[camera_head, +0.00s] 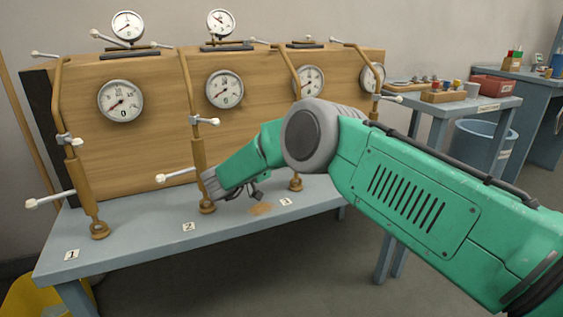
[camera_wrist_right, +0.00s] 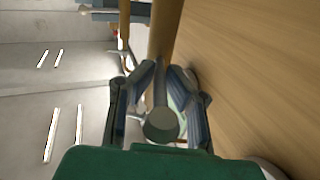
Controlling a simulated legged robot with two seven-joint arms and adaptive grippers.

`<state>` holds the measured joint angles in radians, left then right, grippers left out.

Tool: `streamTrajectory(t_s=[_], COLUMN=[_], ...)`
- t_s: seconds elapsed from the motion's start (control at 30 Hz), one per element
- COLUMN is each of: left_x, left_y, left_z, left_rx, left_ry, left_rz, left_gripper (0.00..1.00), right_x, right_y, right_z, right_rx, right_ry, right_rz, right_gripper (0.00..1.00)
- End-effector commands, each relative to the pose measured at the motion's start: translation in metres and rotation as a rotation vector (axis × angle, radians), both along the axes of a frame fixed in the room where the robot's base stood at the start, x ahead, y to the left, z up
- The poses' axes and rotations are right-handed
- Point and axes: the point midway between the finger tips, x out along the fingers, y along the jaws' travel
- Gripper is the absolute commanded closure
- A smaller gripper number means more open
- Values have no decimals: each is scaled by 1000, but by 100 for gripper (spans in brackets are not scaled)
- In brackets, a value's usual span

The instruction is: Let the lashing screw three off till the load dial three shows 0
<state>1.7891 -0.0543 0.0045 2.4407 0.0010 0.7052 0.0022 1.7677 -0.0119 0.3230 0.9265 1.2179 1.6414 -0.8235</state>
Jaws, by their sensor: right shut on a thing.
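Lashing screw three (camera_head: 296,184) is a brass-coloured upright behind the number 3 plate (camera_head: 287,201); my green right arm hides its middle. Load dial three (camera_head: 309,80) is a white round gauge on the wooden board, partly covered by the screw's upper rod and my arm. Its needle is too small to read. My right gripper (camera_head: 257,191) is left of the screw, low over the bench. The right wrist view shows that gripper (camera_wrist_right: 162,98) shut on a lever with a round grey end (camera_wrist_right: 160,126). A brass upright (camera_wrist_right: 163,32) stands beyond the lever. My left gripper is not in view.
Screw two (camera_head: 199,155), with its white-knobbed levers, stands close left of my right gripper. Screw one (camera_head: 85,185) is further left. The bench front (camera_head: 150,240) is clear. A side table (camera_head: 480,101) with small parts and a blue bin (camera_head: 480,143) are at the right.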

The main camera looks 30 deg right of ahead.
Motion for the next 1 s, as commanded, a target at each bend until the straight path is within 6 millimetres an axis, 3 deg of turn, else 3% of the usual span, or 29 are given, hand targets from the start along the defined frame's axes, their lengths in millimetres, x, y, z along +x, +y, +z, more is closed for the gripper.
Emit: streamTrajectory(t_s=[0.57,0.63,0.67,1.0], left_x=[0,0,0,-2], left_y=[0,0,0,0], left_z=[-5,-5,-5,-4], left_rx=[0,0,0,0], left_ry=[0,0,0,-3], left_rz=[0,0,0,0], left_gripper=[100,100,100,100], right_x=[1,1,1,0], right_y=[1,1,1,3], right_z=[0,0,0,0], right_rx=[3,3,3,1], right_ry=[1,1,1,-1], right_rz=[-31,-30,-30,-31], right_gripper=[100,75,69,69])
